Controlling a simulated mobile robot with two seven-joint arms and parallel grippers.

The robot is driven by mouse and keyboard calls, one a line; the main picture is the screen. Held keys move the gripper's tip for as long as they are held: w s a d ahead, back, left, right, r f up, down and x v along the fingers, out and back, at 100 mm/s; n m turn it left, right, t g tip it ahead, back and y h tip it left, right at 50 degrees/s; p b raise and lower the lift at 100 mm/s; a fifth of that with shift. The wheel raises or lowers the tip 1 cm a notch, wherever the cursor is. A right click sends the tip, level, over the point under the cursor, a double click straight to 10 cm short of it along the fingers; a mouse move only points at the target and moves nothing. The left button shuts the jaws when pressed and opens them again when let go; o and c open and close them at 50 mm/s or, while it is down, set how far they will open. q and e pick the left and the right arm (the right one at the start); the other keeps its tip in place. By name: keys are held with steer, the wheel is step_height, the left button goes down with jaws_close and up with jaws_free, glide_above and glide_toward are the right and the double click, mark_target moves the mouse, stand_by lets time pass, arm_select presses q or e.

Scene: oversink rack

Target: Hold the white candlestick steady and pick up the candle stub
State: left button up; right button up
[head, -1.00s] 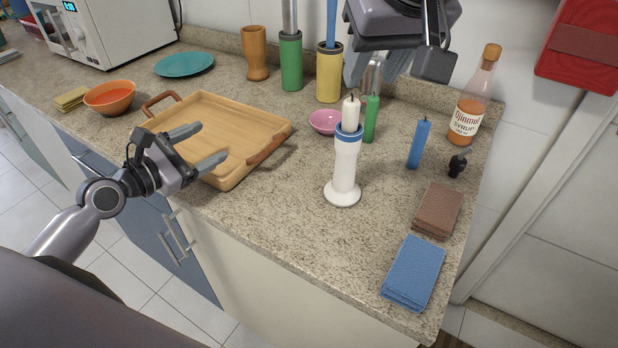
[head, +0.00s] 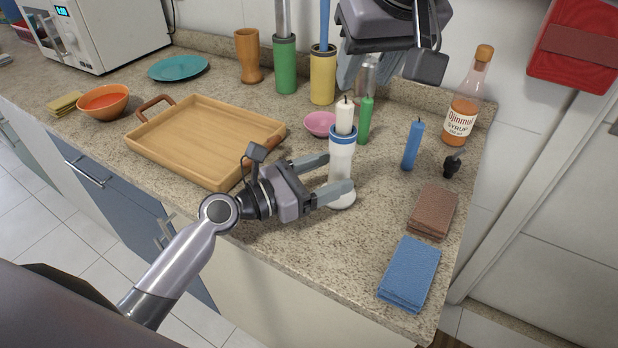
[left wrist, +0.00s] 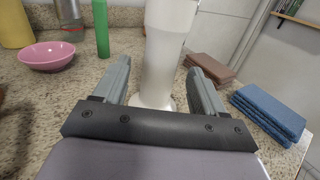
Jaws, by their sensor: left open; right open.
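The white candlestick (head: 341,162) with a blue band stands upright on the granite counter. The white candle stub (head: 344,115) with a dark wick sits upright in its top. My left gripper (head: 341,174) is open, its fingers on either side of the candlestick's lower shaft. In the left wrist view the candlestick (left wrist: 165,60) stands between and just beyond the open fingertips, with visible gaps; its top is cut off there. My right gripper (head: 385,72) is open and empty, above and behind the candle stub, partly cut off by the top edge.
A green candle (head: 366,120) stands close behind the candlestick, and a blue candle (head: 413,146) to its right. A pink bowl (head: 319,124) and wooden tray (head: 190,135) are to the left. Brown cloth (head: 433,211), blue cloth (head: 410,273), a dark stopper (head: 453,165) and a syrup bottle (head: 466,105) are right.

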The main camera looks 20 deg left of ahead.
arm_select(q)
steer(key=shift+x, duration=1.45)
steer(key=shift+c, duration=0.4)
steer(key=c, duration=1.1)
